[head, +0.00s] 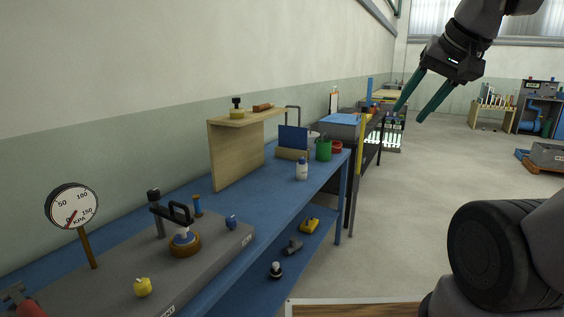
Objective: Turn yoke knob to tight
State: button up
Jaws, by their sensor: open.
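My gripper (408,114) is at the upper right with its two green fingers apart and nothing between them. It hangs in the air, far to the right of the blue bench. A black yoke-like bracket (179,210) stands over a white and blue part on a round brass base (185,246) on a grey plate (215,253) at the lower left. A dark-topped grey post (156,212) stands beside the bracket. A yellow knob (143,287) and a small blue knob (231,222) sit on the same plate. I cannot tell which is the yoke knob or how it is set.
A wooden stand (236,155), white bottle (302,169) and green cup (323,150) are farther along the blue bench (270,212). Small parts lie on its lower shelf. Open floor (410,190) is at right.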

aim_at(153, 195)
jog(key=u, duration=1.3)
